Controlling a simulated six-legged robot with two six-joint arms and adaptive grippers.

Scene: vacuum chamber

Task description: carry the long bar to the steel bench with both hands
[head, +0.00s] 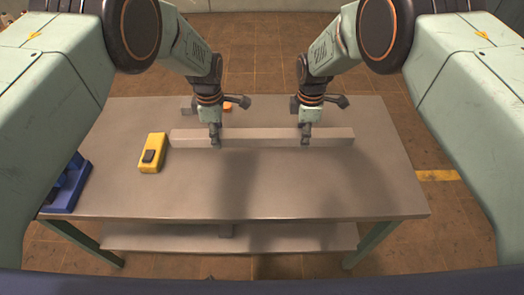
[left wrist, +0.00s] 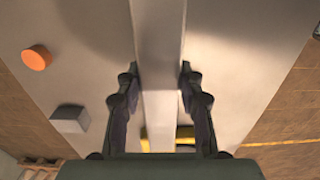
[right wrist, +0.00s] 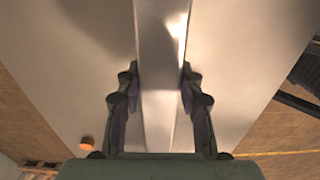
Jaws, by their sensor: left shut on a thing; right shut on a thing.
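The long bar (head: 262,138) is a grey, square-edged beam lying crosswise over the steel bench (head: 300,195) in the head view. I cannot tell whether it touches the bench top. My left gripper (head: 216,140) is shut on the bar left of its middle. My right gripper (head: 306,138) is shut on it toward its right end. In the left wrist view the bar (left wrist: 158,60) runs between both fingers, and in the right wrist view the bar (right wrist: 160,60) does too. The fingers hide small parts of its sides.
A yellow box with a dark top piece (head: 152,153) stands just left of the bar's left end. A blue holder (head: 66,185) is at the bench's left edge. A grey block (left wrist: 70,119) and an orange disc (left wrist: 37,58) lie behind the bar. The bench's front and right are clear.

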